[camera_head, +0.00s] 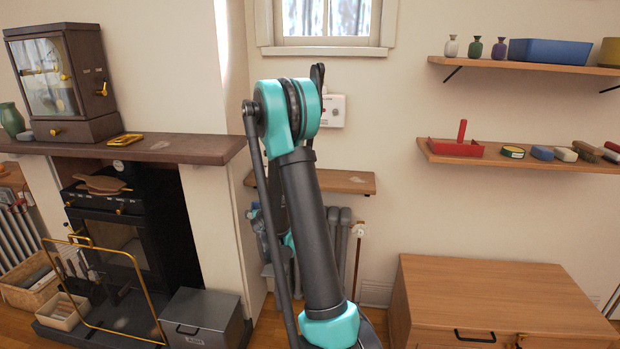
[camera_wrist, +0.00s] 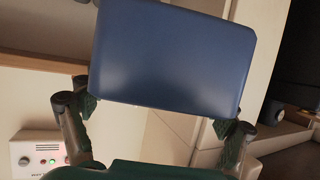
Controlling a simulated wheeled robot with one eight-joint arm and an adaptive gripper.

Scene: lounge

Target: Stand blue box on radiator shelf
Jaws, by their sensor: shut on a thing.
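A blue box (camera_wrist: 170,55) with a broad flat face fills the upper middle of the wrist view. My gripper (camera_wrist: 155,118) is shut on it, with one finger at each side near its lower edge. In the head view my own arm stands in front, and I cannot make out the held box or the gripper there. The radiator shelf (camera_head: 345,182) is a short wooden board on the wall above a grey radiator (camera_head: 345,235).
A white wall unit (camera_head: 333,111) is above the radiator shelf; a white unit with lights (camera_wrist: 40,150) shows at the wrist view's left. The mantel (camera_head: 185,148) is close on the left. Right are two laden wall shelves (camera_head: 530,66) (camera_head: 500,160) and a wooden chest (camera_head: 490,290).

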